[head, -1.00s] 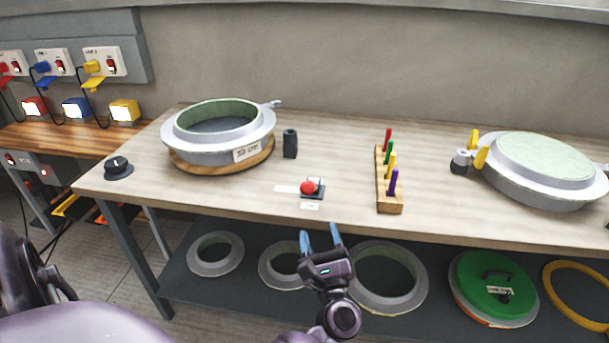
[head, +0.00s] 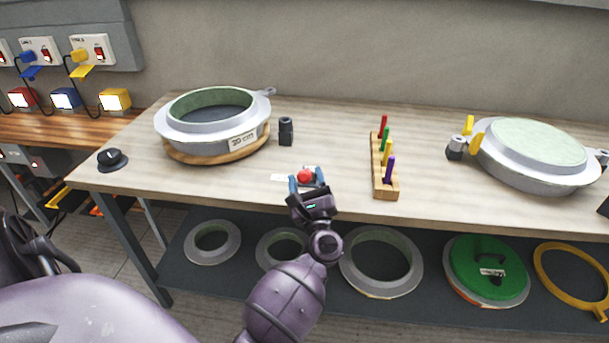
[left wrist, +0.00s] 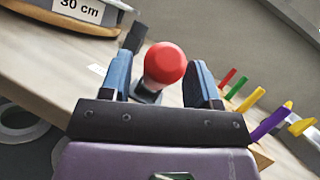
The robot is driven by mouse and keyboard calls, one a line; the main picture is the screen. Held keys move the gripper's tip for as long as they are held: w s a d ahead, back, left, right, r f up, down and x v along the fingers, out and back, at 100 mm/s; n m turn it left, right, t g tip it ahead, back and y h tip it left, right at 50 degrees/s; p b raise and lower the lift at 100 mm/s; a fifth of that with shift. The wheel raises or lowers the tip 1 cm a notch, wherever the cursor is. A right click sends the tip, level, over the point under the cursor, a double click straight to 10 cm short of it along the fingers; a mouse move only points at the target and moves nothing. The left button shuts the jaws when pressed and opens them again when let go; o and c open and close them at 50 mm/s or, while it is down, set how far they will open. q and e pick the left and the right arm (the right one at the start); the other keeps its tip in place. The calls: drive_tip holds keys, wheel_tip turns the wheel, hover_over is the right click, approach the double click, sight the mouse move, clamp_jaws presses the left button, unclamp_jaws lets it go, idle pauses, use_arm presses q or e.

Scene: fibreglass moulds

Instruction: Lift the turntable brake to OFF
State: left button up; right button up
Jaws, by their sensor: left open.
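The turntable brake is a small lever with a round red knob (head: 305,177) on a dark base near the front edge of the table. In the left wrist view the red knob (left wrist: 165,64) stands between the two blue fingers of my left gripper (left wrist: 163,85). In the head view my left gripper (head: 307,180) is open around the knob, and its fingers hide part of the base. I see a gap beside the knob on the right; contact on the left is unclear. The turntable (head: 217,152) is a wooden disc carrying a ring mould (head: 171,133). My right gripper is not in view.
A dark cylinder (head: 286,131) stands behind the brake. A wooden rack (head: 385,188) with several coloured pegs stands to the right. A round lidded mould (head: 530,170) is at the far right, and a black knob (head: 112,159) at the left corner. Rings lie on the lower shelf.

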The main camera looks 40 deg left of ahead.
use_arm(q)
drive_tip(key=shift+w+a+r, duration=0.15)
drive_tip(key=shift+w+a, duration=0.15)
drive_tip(key=shift+a, duration=0.1)
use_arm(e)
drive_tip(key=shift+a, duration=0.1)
use_arm(q)
clamp_jaws()
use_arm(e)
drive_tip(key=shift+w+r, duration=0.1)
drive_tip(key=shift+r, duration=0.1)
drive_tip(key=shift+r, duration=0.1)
